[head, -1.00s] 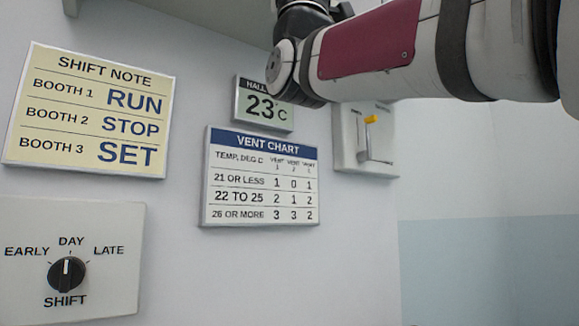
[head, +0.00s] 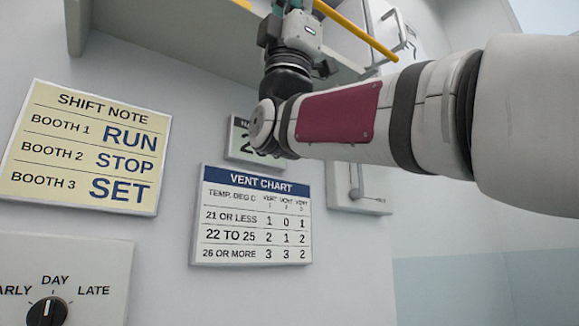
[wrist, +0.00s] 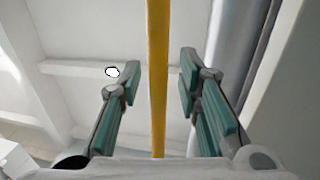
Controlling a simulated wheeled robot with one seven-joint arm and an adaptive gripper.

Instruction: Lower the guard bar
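The guard bar (head: 357,31) is a long yellow bar. It slants across the top of the head view, in front of a shelf-like ledge. In the wrist view the yellow bar (wrist: 157,85) runs from top to bottom between my two fingers. My gripper (wrist: 158,80) is open, with a visible gap between the bar and each green-padded finger. In the head view my wrist reaches up to the top edge, and my fingertips are out of the picture. The bar's upper end is cut off by the frame.
A grey ledge (head: 180,50) overhangs the wall at the top. A white panel with a handle (head: 402,32) is behind the bar. A shift note (head: 85,147), a vent chart (head: 252,217), a shift dial (head: 47,312) and a partly hidden lever box (head: 345,190) are on the wall.

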